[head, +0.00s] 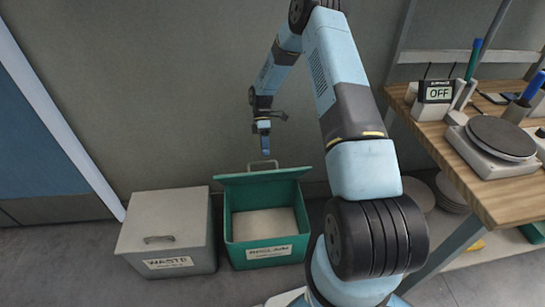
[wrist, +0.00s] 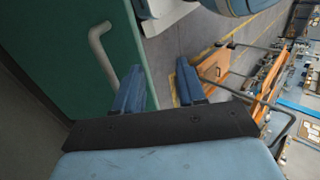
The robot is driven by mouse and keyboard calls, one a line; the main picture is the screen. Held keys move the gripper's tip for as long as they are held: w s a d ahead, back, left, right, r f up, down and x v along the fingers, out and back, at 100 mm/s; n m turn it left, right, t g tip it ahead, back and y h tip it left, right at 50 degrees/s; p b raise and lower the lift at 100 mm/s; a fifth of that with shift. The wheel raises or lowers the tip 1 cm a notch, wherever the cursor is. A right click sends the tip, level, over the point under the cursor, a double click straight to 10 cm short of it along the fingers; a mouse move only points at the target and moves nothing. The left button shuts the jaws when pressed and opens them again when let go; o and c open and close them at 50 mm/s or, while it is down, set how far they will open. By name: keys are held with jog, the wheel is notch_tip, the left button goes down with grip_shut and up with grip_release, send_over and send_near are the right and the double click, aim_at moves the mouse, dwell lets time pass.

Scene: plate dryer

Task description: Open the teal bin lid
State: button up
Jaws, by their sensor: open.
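The teal bin (head: 238,240) labelled RECLAIM stands on the floor with its mouth uncovered and a pale inside showing. Its teal lid (head: 235,180) is raised at the back edge, with a grey handle (head: 264,164) near its top. My gripper (head: 265,152) points down just above the handle. In the wrist view the teal lid (wrist: 65,35) fills the upper left, with its bent grey handle (wrist: 103,45) beside the left finger. The handle lies outside the gap of my open, empty gripper (wrist: 157,85). Contact between finger and handle cannot be told.
A grey WASTE bin (head: 165,230) with its lid closed stands directly left of the teal bin. A wooden bench (head: 455,150) at the right carries a round-plated device (head: 500,138) and an OFF display (head: 437,93). Plates (head: 452,190) sit below it. A wall is behind the bins.

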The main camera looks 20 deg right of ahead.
notch_tip(320, 180, up, 4)
send_over(262, 172)
jog(key=s+d, duration=0.3)
jog(key=s, duration=0.2)
jog(key=shift+s+r, duration=0.1)
jog(key=shift+c, duration=0.3)
jog(key=shift+c, duration=0.7)
jog(key=shift+d+f, duration=0.25)
jog(key=shift+f, duration=0.15)
jog(key=shift+c, duration=0.7)
jog(key=d+f+t, duration=0.1)
jog(key=f+t, duration=0.1)
jog(key=d+f+t, duration=0.1)
jog(key=f, duration=0.1)
jog(key=w+d+f+t, duration=0.1)
jog(key=f+t, duration=0.1)
jog(key=shift+d+m+t, duration=0.1)
jog(key=shift+m+t, duration=0.2)
grip_shut()
jog(key=shift+w+a+f+m+t+y, duration=0.1)
jog(key=shift+w+a+f+t+y, duration=0.35)
jog(key=shift+w+f+t, duration=0.85)
jog(key=shift+w+a+f+m+t+y, duration=0.1)
jog(key=shift+w+a+f+t+y, duration=0.35)
jog(key=shift+w+t, duration=0.9)
jog(key=shift+w+a+f+m+t+y, duration=0.15)
jog(key=shift+w+a+f+t, duration=0.55)
jog(key=shift+t, duration=1.25)
